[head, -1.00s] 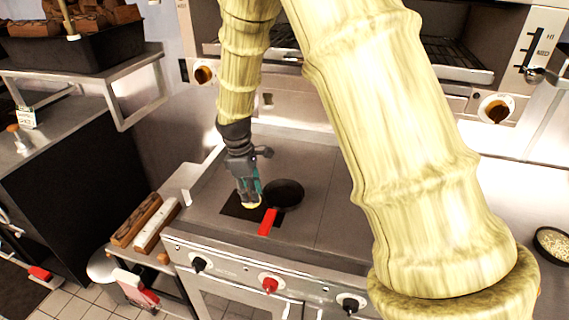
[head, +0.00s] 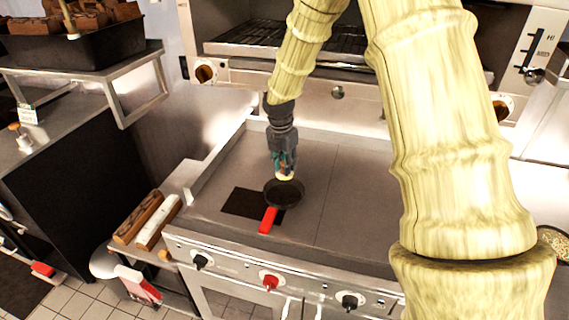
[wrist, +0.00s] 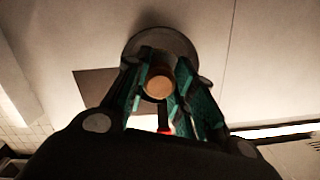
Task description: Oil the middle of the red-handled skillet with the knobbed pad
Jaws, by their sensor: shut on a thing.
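The black skillet (head: 271,196) with a red handle (head: 267,221) lies on the flat steel cooktop, its handle toward the front edge. My gripper (head: 284,172) is over the skillet, pointing down. It is shut on the knobbed pad (head: 285,177), whose pale lower part shows at the fingertips. In the wrist view the pad's round tan knob (wrist: 158,87) sits between the teal fingers, with the skillet (wrist: 176,40) behind it. I cannot tell whether the pad touches the pan. A bit of red handle (wrist: 164,126) shows below the knob.
A dark square patch (head: 240,202) lies on the cooktop left of the skillet. Wooden and white blocks (head: 150,222) lie on a side shelf at the left. An oven with racks (head: 300,36) stands behind. The cooktop right of the skillet is clear.

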